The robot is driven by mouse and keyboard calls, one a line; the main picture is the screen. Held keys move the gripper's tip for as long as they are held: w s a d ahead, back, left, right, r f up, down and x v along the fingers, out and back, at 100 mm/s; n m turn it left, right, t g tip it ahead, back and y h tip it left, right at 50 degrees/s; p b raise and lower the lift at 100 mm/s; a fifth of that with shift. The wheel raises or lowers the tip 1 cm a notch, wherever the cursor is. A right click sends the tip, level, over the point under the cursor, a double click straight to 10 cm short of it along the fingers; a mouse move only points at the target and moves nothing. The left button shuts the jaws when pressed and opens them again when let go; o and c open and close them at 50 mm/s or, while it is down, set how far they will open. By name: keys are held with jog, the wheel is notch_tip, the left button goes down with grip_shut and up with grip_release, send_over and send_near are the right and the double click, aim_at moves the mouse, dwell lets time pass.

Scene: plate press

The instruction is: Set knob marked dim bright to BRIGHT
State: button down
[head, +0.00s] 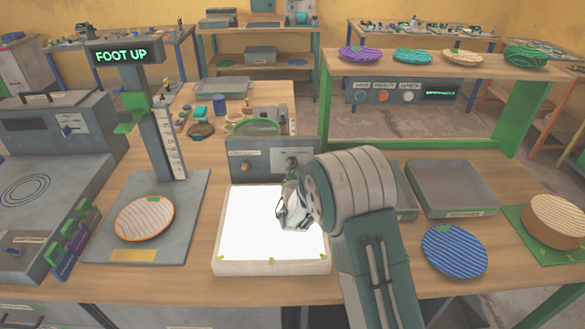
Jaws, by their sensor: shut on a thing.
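The light box has a bright white lit top (255,222) and a grey upright panel (262,178) at its back. On the panel's right part is a pale plate (276,157) with a dark knob (291,161); its marking is too small to read. My gripper (291,174) reaches over the lit top to this knob and is shut on it. My wrist and the fingers partly hide the knob, so its exact setting cannot be told.
An orange-striped plate (144,218) lies on a grey stand with a "FOOT UP" sign (121,56) at left. A blue striped plate (454,252) and grey trays (450,188) are at right. Small tools and pots stand behind the panel. A green-legged shelf (440,70) rises behind right.

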jog(key=shift+f, duration=0.25)
jog(key=c, duration=0.7)
grip_release()
jog(key=shift+o, duration=0.2)
jog(key=shift+r, duration=0.1)
jog(key=shift+s, duration=0.15)
jog(key=s, duration=1.1)
jog(key=shift+s, duration=0.35)
